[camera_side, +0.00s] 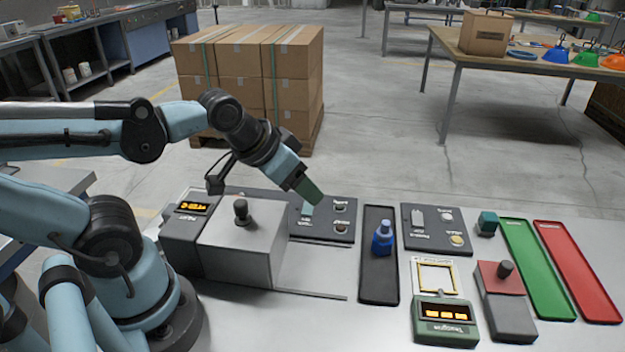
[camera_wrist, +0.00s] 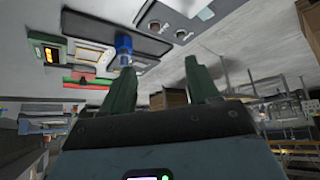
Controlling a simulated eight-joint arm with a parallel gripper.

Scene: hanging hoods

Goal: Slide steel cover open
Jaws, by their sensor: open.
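The steel cover (camera_side: 245,248) is a grey box-shaped metal piece with a dark knob (camera_side: 240,212) on top. It sits at the left of the bench in the side view, beside a plain flat panel with a thin front rail (camera_side: 312,294). I cannot make out the steel cover in the wrist view. My gripper (camera_side: 310,195) has green fingers and is above the dark switch panel, right of the knob and apart from it. In the wrist view my gripper (camera_wrist: 158,76) is open, with nothing between its fingers.
A blue bottle (camera_side: 382,240) stands in a dark tray (camera_side: 378,290). To the right are a second switch panel (camera_side: 432,235), a green scale (camera_side: 444,320), a red-topped box (camera_side: 500,278), a teal block (camera_side: 488,223), a green tray (camera_side: 540,270) and a red tray (camera_side: 578,270).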

